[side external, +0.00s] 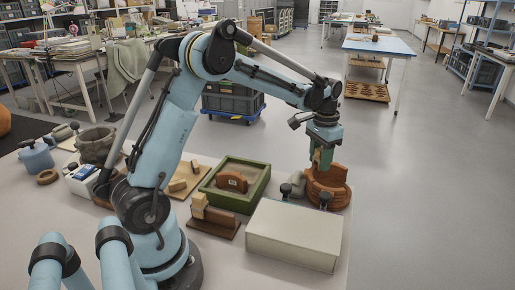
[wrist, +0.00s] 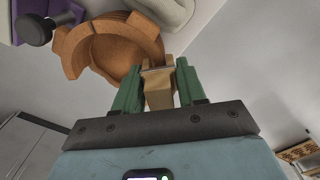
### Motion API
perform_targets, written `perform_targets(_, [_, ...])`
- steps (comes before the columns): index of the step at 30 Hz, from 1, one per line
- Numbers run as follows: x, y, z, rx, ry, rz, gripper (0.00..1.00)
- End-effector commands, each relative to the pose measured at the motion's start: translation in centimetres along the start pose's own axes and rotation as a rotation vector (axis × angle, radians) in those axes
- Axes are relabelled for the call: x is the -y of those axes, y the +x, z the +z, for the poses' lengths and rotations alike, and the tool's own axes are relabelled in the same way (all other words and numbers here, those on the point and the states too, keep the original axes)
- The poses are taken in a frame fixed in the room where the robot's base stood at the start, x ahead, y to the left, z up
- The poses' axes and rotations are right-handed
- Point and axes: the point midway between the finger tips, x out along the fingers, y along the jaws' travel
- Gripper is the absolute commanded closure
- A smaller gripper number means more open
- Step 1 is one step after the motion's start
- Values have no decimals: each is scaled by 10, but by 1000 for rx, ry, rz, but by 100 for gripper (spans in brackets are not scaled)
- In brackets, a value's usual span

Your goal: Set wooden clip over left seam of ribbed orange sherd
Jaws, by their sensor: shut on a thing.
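The ribbed orange pot (side external: 327,188), built up of joined sherds, stands at the right end of the table. In the wrist view the orange pot (wrist: 110,48) shows its open, broken rim. My gripper (side external: 322,157) is over the pot's rim, pointing down. In the wrist view its green fingers (wrist: 158,85) are shut on the wooden clip (wrist: 158,88). The clip's far end is at the edge of the pot wall; I cannot tell whether it touches or straddles a seam. The fingers hide part of the clip in the side view.
A green-rimmed tray (side external: 262,187) holds another orange sherd (side external: 231,181). A pale box (side external: 294,236) stands in front of the pot. Wooden blocks (side external: 213,214) sit on a brown board to the left. Dark-knobbed supports (side external: 286,190) stand close beside the pot.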

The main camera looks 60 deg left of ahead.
Motion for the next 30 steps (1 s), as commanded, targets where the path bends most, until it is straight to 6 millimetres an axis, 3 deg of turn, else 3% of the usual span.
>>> perform_targets(5, [0, 0, 0, 0, 0, 0, 72])
perform_targets(6, [0, 0, 0, 0, 0, 0, 54])
perform_targets(11, [0, 0, 0, 0, 0, 0, 30])
perform_targets(30, [0, 0, 0, 0, 0, 0, 30])
